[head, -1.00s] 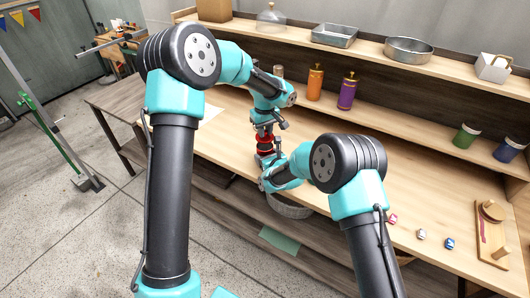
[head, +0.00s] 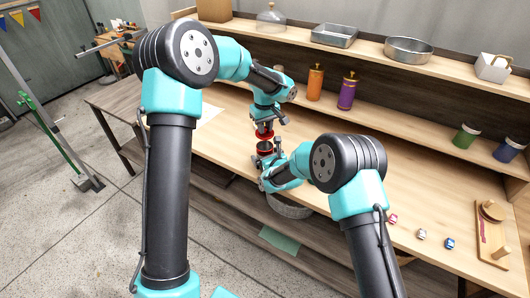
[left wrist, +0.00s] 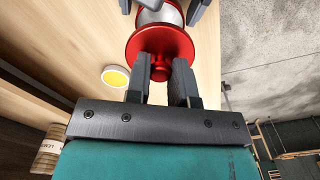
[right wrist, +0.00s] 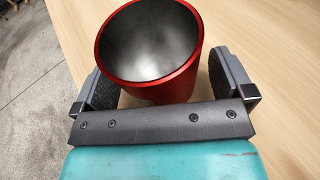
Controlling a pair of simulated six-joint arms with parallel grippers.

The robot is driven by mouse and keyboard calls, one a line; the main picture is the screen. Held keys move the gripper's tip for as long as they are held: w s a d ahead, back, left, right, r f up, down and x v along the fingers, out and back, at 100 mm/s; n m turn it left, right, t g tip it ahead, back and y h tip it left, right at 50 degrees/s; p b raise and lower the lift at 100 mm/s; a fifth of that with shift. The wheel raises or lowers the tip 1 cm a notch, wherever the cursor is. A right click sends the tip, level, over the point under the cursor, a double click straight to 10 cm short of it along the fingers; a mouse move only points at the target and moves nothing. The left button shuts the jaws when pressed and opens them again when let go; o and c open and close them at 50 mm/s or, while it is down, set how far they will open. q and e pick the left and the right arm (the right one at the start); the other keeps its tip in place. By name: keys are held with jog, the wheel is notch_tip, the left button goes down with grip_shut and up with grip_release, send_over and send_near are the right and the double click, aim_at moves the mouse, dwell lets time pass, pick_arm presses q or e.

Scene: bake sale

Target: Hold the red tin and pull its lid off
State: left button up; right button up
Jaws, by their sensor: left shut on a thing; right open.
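The red tin (head: 265,151) stands upright on the table. In the right wrist view the tin (right wrist: 150,50) shows its open, empty dark inside. My right gripper (head: 268,163) has its fingers on either side of the tin, open, with a clear gap at the right finger (right wrist: 166,85). The red lid (head: 263,134) is off the tin and just above it. My left gripper (head: 265,124) is shut on the lid's knob. In the left wrist view the lid (left wrist: 160,42) shows its disc and knob between the left fingers (left wrist: 162,80), with part of the tin beyond it.
An orange bottle (head: 315,82) and a purple bottle (head: 347,91) stand behind, under a shelf with metal pans (head: 408,50). Small wrapped items (head: 421,234) and a wooden board (head: 491,235) lie at the right.

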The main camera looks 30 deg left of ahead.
jog(key=v, duration=1.2)
jog(key=shift+r, duration=0.1)
dwell(0.4)
